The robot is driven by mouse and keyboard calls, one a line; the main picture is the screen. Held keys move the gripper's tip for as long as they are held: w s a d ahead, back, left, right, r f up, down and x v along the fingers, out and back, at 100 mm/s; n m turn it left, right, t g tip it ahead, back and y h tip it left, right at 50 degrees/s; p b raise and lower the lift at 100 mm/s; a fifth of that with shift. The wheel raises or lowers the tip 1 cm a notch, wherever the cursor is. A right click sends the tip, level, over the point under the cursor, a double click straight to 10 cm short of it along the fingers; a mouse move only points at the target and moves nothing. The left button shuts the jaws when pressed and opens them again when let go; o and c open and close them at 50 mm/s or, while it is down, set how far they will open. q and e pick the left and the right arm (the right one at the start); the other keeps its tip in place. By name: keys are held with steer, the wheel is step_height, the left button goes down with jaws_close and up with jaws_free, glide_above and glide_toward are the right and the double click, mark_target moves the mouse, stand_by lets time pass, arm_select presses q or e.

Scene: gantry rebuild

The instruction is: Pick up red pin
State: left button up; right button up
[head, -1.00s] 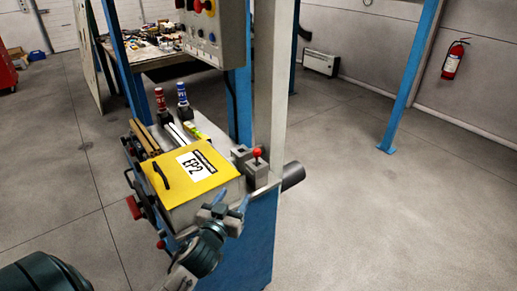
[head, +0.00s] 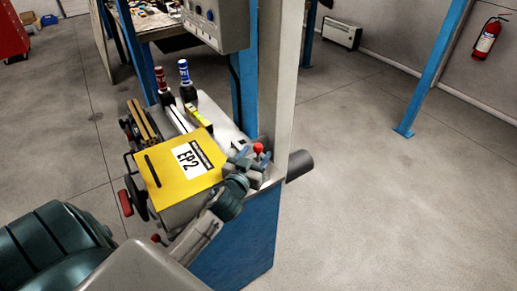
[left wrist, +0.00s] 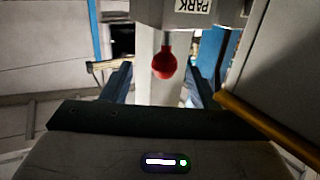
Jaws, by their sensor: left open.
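The red pin (head: 258,148) has a round red head and stands in a grey block at the right end of the bench. In the left wrist view its red head (left wrist: 164,63) hangs below a grey part labelled PARK, between my two fingers. My left gripper (head: 250,160) is open beside the pin in the head view, with its fingers partly overlapping the pin's block. The left wrist view shows the open gripper (left wrist: 161,82) with a gap on both sides of the red head. My right gripper is not in view.
A yellow lid marked EP2 (head: 165,190) lies left of the gripper. A red-topped bottle (head: 160,78) and a blue-topped one (head: 185,75) stand behind. A pale upright post (head: 278,90) rises close to the pin. A control box (head: 212,22) hangs above. Floor at right is clear.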

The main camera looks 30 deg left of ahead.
arm_select(q)
steer(key=p+x, duration=0.2)
steer(key=x, duration=0.1)
steer(key=p+x, duration=0.1)
steer(key=x, duration=0.1)
steer(key=shift+s+a+r, duration=0.1)
steer(key=shift+a+r, duration=0.05)
steer(key=shift+a, duration=0.1)
steer(key=shift+w+f, duration=0.2)
steer(key=shift+w, duration=0.1)
steer(key=shift+c, duration=0.2)
steer(key=c, duration=1.1)
